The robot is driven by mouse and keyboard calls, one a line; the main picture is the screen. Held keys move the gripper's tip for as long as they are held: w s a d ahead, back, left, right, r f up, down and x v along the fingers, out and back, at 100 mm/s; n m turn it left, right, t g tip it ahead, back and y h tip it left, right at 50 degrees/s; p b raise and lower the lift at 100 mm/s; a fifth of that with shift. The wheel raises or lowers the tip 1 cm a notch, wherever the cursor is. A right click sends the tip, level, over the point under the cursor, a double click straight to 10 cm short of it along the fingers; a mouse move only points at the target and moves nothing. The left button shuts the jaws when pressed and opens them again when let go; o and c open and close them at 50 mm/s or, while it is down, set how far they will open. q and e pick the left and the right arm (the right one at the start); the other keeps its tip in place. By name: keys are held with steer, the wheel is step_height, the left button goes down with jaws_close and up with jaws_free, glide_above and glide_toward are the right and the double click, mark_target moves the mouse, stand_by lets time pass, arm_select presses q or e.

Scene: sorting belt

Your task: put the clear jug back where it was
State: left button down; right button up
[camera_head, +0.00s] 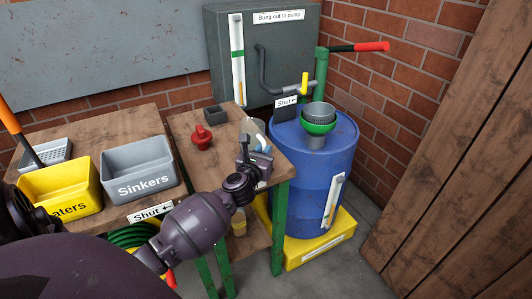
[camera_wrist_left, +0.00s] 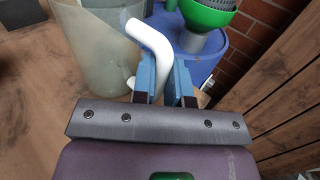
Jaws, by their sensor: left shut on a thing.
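The clear jug (camera_head: 250,128) is at the right end of the small wooden table, partly hidden behind my left gripper (camera_head: 262,158). In the left wrist view the jug (camera_wrist_left: 88,45) is a cloudy, see-through vessel with a bent white handle (camera_wrist_left: 150,40). The blue fingers of my left gripper (camera_wrist_left: 165,78) are shut on this handle, with the jug body to their left. I cannot tell whether the jug's base touches the tabletop. My right gripper is not in view.
A red knobbed object (camera_head: 202,138) and a small dark box (camera_head: 214,114) stand on the small table (camera_head: 188,122). A blue barrel (camera_head: 335,170) with a green funnel (camera_head: 318,127) stands right of it. Grey (camera_head: 140,168) and yellow (camera_head: 60,188) bins are at left. Bare tabletop lies left of the jug.

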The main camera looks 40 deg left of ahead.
arm_select(q)
steer(key=shift+r, duration=0.2)
steer(key=shift+f, duration=0.25)
steer(key=c, duration=1.1)
jaws_free()
steer(key=shift+c, duration=0.2)
